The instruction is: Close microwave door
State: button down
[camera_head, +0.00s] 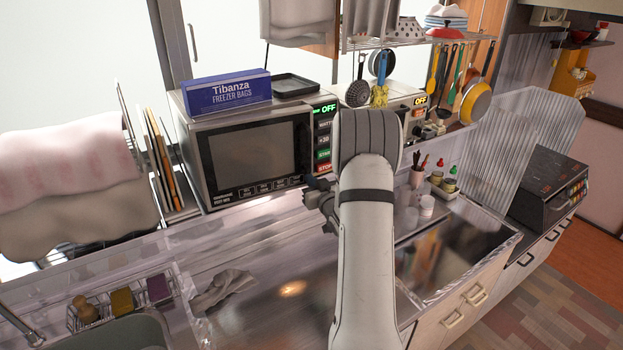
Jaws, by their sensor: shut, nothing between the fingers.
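The silver microwave (187,134) stands on the back counter, left of my arm. Its door (254,148), with a dark window, faces the room and looks flush or nearly flush with the front; I cannot tell if a small gap is left. The button panel (323,140) is at its right side, with a green OFF display. My gripper (318,196) is dark, shut and empty, just below and in front of the microwave's lower right corner. My arm hides part of it, and I cannot tell if it touches the microwave.
A blue freezer bag box (228,93) and a dark tray (292,84) lie on the microwave. Boards (160,160) and a towel (70,160) are at left. Utensils hang at upper right. A crumpled cloth (224,287) lies on the counter, which is otherwise mostly clear before the microwave.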

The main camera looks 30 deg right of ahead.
jog(key=w+b, duration=0.2)
jog(key=b, duration=0.1)
jog(key=w+y+b, duration=0.1)
jog(key=shift+w+d+f+n, duration=0.25)
jog(key=shift+d+n, duration=0.05)
jog(key=shift+n, duration=0.1)
jog(key=shift+w+r+b, duration=0.2)
jog(key=shift+b, duration=0.25)
jog(key=shift+r, duration=0.5)
jog(key=shift+s+f, duration=0.15)
jog(key=shift+f, duration=0.05)
jog(key=s+b, duration=0.4)
jog(key=s, duration=1)
jog(key=shift+d+f+b, duration=0.2)
jog(key=shift+f+b, duration=0.1)
